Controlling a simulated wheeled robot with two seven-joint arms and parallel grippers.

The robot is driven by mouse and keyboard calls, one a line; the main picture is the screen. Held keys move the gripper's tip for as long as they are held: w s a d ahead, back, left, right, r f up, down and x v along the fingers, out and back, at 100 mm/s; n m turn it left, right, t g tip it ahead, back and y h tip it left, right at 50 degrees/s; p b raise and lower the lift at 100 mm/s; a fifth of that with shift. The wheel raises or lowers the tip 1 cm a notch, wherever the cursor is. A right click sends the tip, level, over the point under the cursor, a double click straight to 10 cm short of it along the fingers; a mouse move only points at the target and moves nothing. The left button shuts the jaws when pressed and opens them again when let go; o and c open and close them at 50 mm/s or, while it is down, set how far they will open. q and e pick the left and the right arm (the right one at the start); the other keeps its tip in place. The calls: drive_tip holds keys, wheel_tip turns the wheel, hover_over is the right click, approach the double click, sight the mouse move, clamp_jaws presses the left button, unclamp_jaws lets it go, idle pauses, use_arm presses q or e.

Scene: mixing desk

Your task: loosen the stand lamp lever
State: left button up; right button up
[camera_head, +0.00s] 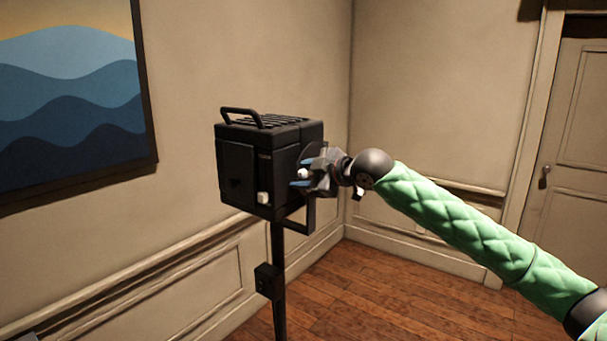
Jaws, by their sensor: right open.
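The stand lamp (240,160) is a black box with a vented top and a carrying handle, held in a bracket on a black upright pole (278,240). A small white knob-like part (304,173), which may be the lever, shows on the lamp's right side. My right gripper (302,172) is at that side, its blue-tipped fingers open around or just in front of this part; I cannot tell whether they touch it. Another whitish knob (263,198) sits at the lamp's lower front corner. My left gripper is not in view.
A small black box (268,281) is fixed on the pole. A panelled wall with a framed wave picture (70,95) stands behind and left. A door (575,150) is at the far right. The wooden floor (400,295) is clear.

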clamp_jaws()
